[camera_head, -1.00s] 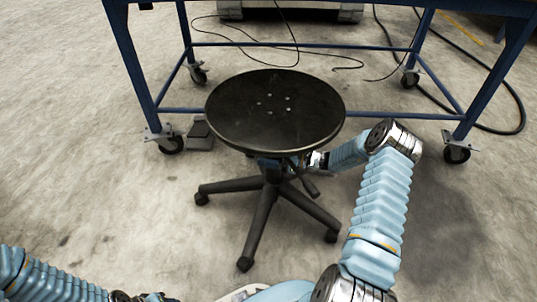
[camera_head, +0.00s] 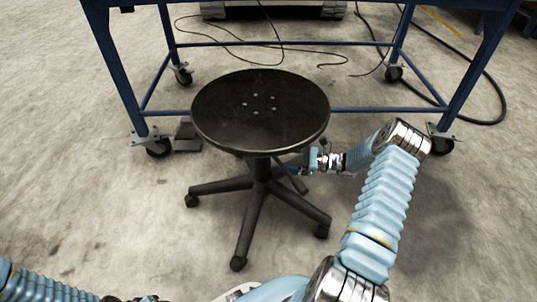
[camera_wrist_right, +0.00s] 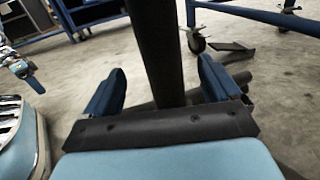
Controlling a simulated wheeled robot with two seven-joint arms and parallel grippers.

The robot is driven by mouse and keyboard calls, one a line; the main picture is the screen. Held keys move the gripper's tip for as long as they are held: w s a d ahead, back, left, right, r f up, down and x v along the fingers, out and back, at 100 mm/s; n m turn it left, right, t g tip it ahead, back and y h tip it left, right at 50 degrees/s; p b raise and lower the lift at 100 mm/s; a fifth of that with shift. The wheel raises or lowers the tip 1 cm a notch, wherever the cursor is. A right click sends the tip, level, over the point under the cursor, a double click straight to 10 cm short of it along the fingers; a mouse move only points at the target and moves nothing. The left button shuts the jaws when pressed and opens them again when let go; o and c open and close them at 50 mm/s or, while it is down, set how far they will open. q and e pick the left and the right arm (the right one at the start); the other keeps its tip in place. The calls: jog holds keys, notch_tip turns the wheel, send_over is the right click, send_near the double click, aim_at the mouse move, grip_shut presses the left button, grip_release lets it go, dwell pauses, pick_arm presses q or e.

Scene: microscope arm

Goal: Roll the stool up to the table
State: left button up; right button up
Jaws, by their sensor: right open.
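A round black stool (camera_head: 260,110) stands upright on its five-legged caster base in the middle of the head view. Its seat overlaps the near edge of the blue table frame in the picture. The stool's dark column (camera_wrist_right: 158,50) rises between the two blue fingers of my right gripper (camera_wrist_right: 160,88), which is open. In the head view the right gripper (camera_head: 300,166) is below the seat's right side, its tips partly hidden. My left arm (camera_head: 50,288) shows at the bottom left. A small blue claw-like part at the wrist view's left edge may be my left gripper; its jaws are unclear.
The blue table (camera_head: 125,75) stands behind the stool on casters, with a low rear crossbar and side bars. A dark pedal-like block (camera_head: 187,136) lies by its left front caster (camera_head: 158,147). Cables (camera_head: 250,40) lie on the floor beneath and behind it. The floor at left is clear.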

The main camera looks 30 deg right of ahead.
jog(key=shift+v, duration=1.75)
